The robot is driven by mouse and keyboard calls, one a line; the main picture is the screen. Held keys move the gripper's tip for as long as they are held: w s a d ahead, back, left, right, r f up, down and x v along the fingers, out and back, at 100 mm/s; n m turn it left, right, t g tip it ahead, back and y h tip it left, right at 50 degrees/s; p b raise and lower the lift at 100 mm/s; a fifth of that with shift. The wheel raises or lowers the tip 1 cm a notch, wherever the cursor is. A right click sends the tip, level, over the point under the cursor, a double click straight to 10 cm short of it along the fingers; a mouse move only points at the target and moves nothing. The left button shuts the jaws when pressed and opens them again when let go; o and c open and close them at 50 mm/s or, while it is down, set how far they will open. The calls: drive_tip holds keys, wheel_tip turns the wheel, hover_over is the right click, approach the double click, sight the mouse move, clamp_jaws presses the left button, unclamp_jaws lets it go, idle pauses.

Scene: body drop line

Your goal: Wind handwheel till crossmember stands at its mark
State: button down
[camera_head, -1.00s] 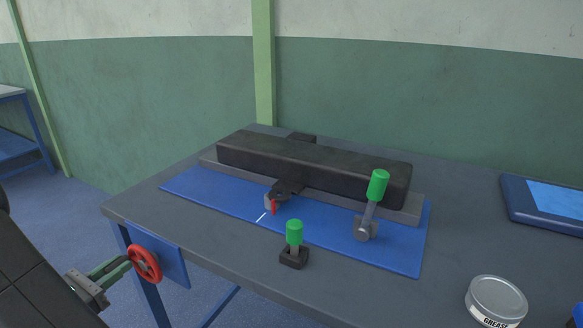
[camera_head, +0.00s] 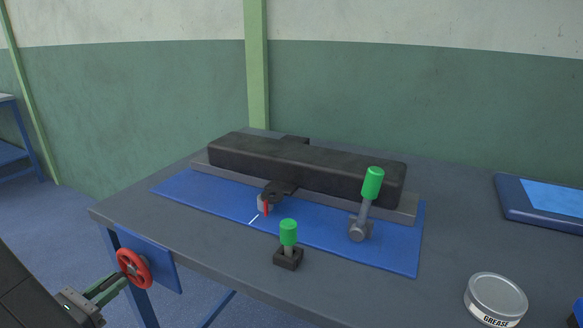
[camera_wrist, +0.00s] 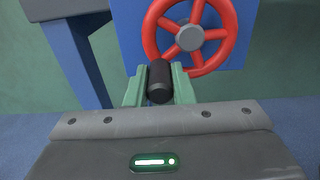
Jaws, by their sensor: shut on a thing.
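The red handwheel (camera_head: 134,268) is mounted on a blue plate at the table's front left side. It also shows in the wrist view (camera_wrist: 224,38), with a dark knob (camera_wrist: 159,82) standing out from its rim. My gripper (camera_head: 108,289) is shut on this knob, with its green fingers on both sides. The long black crossmember (camera_head: 300,168) lies on a grey base on the table. A red pointer (camera_head: 265,208) below its bracket stands a little to the right of a white mark (camera_head: 254,219) on the blue mat (camera_head: 330,238).
A green-topped lever (camera_head: 372,183) stands at the crossmember's right end. A short green-topped knob (camera_head: 288,233) stands on a dark block near the front edge. A grease tin (camera_head: 496,298) and a blue tray (camera_head: 535,208) are at the right.

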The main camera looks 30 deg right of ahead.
sight(145, 286)
drive_tip(key=shift+s+d+f+b, duration=0.3)
drive_tip(key=shift+s+d+f, duration=0.25)
drive_tip(key=shift+s, duration=0.15)
drive_tip(key=shift+s+d+f, duration=0.1)
drive_tip(key=shift+s+d, duration=0.25)
drive_tip(key=shift+s, duration=0.2)
drive_tip(key=shift+s+d+f, duration=0.1)
drive_tip(key=shift+s+d, duration=0.25)
drive_tip(key=shift+s, duration=0.2)
drive_tip(key=shift+s+d+r, duration=0.3)
drive_tip(key=shift+s+d, duration=0.05)
drive_tip(key=shift+s, duration=0.15)
drive_tip(key=shift+s+d+r, duration=0.3)
drive_tip(key=shift+s, duration=0.15)
drive_tip(key=shift+r, duration=0.1)
